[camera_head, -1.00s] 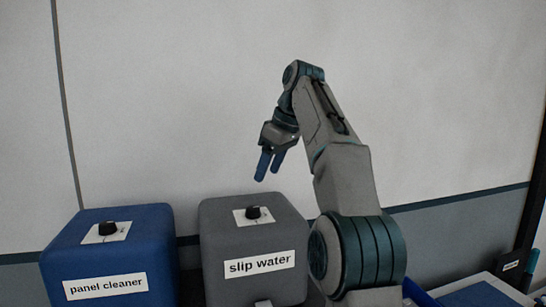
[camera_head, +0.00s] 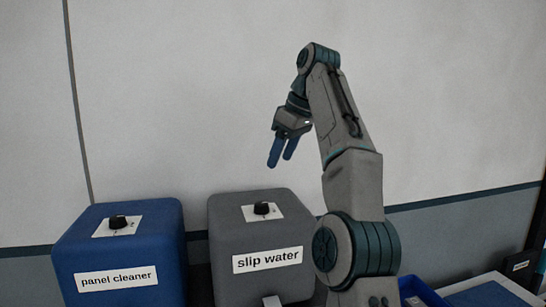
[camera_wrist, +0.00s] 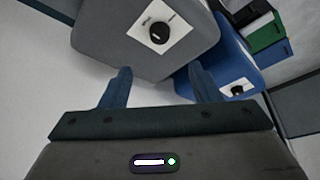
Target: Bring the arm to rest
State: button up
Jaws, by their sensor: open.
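My gripper (camera_head: 281,152) hangs from my raised, bent arm in the head view, fingers pointing down. It is open and empty. It is above the grey slip water container (camera_head: 228,235) and apart from it. In the wrist view my gripper (camera_wrist: 160,85) shows its two blue fingers spread, with nothing between them. The grey container also shows beyond the fingers in the wrist view (camera_wrist: 105,40).
A blue panel cleaner container (camera_head: 160,235) stands left of the grey one. Both have black knobs on top. A pale wall (camera_head: 180,90) is behind. A blue tray (camera_head: 415,290) and a white surface (camera_head: 518,288) lie at the lower right. The space around my gripper is clear.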

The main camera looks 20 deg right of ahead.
jog(key=s+a+f+m+h+b, duration=0.2)
jog(key=s+a+f+m+b, duration=0.1)
jog(key=s+a+f, duration=0.5)
jog(key=s+d+f+m+b, duration=0.1)
jog(key=s+f+m, duration=0.2)
jog(key=s+f, duration=0.7)
jog(key=s+d+f+m+h+b, duration=0.1)
jog(key=s+d+f+m+b, duration=0.1)
jog(key=s+f, duration=0.9)
notch_tip(320, 180, down, 8)
jog(key=shift+d+r+m+t, duration=0.1)
jog(key=shift+d+m+t, duration=0.25)
jog(key=shift+m, duration=0.25)
